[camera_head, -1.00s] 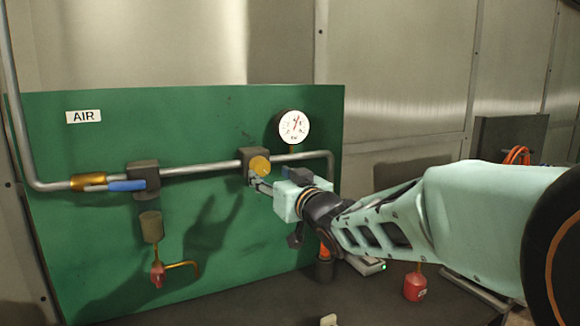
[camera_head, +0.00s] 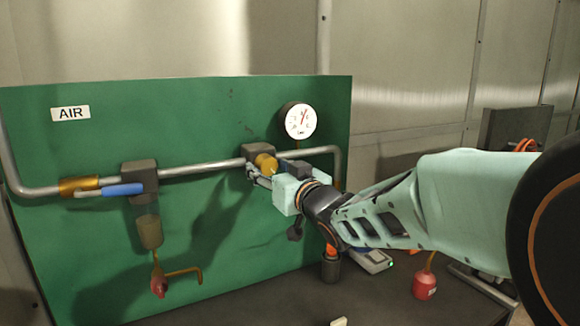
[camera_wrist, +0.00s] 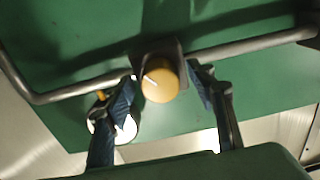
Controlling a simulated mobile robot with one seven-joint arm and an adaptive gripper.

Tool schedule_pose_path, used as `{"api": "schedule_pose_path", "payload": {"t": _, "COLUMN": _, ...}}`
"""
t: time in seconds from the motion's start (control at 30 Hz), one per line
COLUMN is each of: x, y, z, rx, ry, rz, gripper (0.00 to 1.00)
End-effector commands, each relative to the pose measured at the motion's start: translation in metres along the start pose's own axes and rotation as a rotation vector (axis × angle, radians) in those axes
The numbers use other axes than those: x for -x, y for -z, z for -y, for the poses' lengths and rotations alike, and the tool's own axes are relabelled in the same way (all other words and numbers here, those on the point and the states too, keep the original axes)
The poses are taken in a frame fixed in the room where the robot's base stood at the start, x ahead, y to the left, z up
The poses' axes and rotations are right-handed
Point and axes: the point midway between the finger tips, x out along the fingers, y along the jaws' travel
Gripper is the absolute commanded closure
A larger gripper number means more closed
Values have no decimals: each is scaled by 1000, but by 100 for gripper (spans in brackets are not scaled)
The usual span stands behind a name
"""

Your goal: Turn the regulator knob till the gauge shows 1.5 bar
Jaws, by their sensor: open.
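The yellow regulator knob (camera_head: 265,163) sits on the front of a dark regulator block (camera_head: 257,152) in the pipe on the green panel. In the wrist view the knob (camera_wrist: 159,80) shows a pale mark line on its face. My gripper (camera_head: 254,174) is at the knob in the head view. In the wrist view its two fingers (camera_wrist: 160,88) stand apart on either side of the knob, with gaps visible. The round white gauge (camera_head: 300,121) is above right of the knob; its red needle points up, slightly right. Its numbers are too small to read.
A blue-handled valve (camera_head: 124,189) is on the pipe (camera_head: 203,168) at left, with a bowl and red-ended drain below. A red oil can (camera_head: 425,284) and a grey device (camera_head: 371,260) stand on the dark bench at right. The panel's lower middle is clear.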

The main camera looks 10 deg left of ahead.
Motion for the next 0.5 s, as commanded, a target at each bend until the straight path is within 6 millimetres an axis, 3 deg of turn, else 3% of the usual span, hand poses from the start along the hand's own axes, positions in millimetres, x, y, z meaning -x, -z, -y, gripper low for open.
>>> {"api": "schedule_pose_path", "payload": {"t": 0.23, "x": 0, "y": 0, "z": 0, "rx": 0, "ry": 0, "rz": 0, "gripper": 50}}
{"api": "schedule_pose_path", "payload": {"t": 0.5, "x": 0, "y": 0, "z": 0, "rx": 0, "ry": 0, "rz": 0, "gripper": 80}}
